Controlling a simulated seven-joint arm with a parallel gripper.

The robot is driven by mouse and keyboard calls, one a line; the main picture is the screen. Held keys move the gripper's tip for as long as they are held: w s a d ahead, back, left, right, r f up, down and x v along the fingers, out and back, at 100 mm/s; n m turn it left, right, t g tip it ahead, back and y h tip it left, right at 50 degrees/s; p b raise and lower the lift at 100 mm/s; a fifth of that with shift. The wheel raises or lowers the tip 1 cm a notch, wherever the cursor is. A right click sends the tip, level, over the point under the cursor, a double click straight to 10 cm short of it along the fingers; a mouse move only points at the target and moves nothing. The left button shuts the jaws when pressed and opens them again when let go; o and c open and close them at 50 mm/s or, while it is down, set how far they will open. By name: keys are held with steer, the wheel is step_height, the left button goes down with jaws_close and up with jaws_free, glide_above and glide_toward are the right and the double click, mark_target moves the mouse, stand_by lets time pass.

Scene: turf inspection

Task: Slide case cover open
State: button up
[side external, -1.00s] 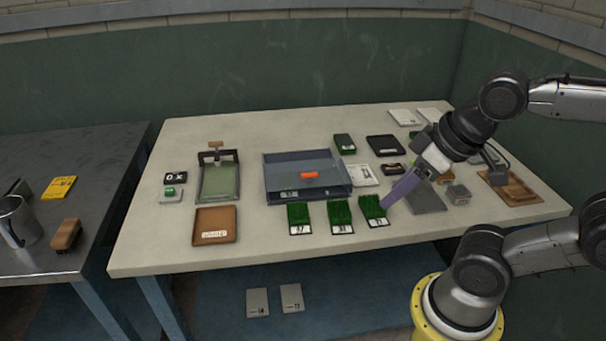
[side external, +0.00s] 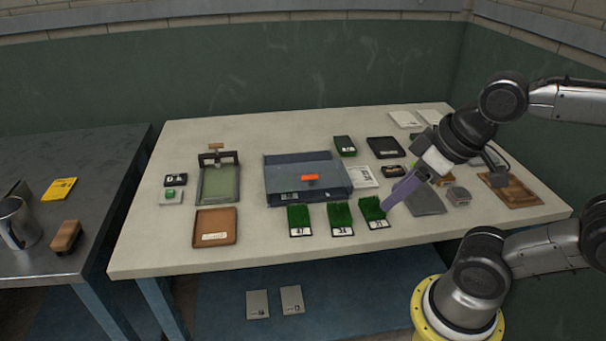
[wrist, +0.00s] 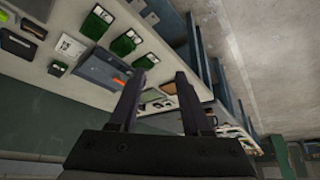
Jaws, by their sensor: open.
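The blue-grey case (side external: 283,187) stands mid-table in the side view, with a flat cover (side external: 290,172) that bears an orange tab (side external: 310,177). It is too small to tell how far the cover is shut. The case also shows in the wrist view (wrist: 95,68), with its orange tab (wrist: 118,82) partly beside a finger. My gripper (side external: 390,206) is above the table, right of the case and apart from it, near the rightmost turf sample. In the wrist view my gripper (wrist: 158,75) has its two fingers spread, with nothing between them.
Three turf samples (side external: 340,216) stand in front of the case. A green tray with a frame (side external: 218,182) and a brown tray (side external: 215,228) lie left. A white card (side external: 363,178) and a black tray (side external: 385,147) lie right. Bare tabletop shows behind the case.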

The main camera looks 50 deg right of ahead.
steer(key=w+d+r+n, duration=0.1)
steer(key=w+r+n, duration=0.4)
steer(key=n+g+h, duration=0.2)
steer(key=n+g, duration=0.2)
glide_above(310, 176)
steer(key=s+a, duration=0.2)
steer(key=s+a+x, duration=0.1)
steer(key=x, duration=1.8)
steer(key=shift+w+a+f, duration=0.15)
steer(key=shift+a+f, duration=0.05)
steer(key=shift+f, duration=0.05)
jaws_close()
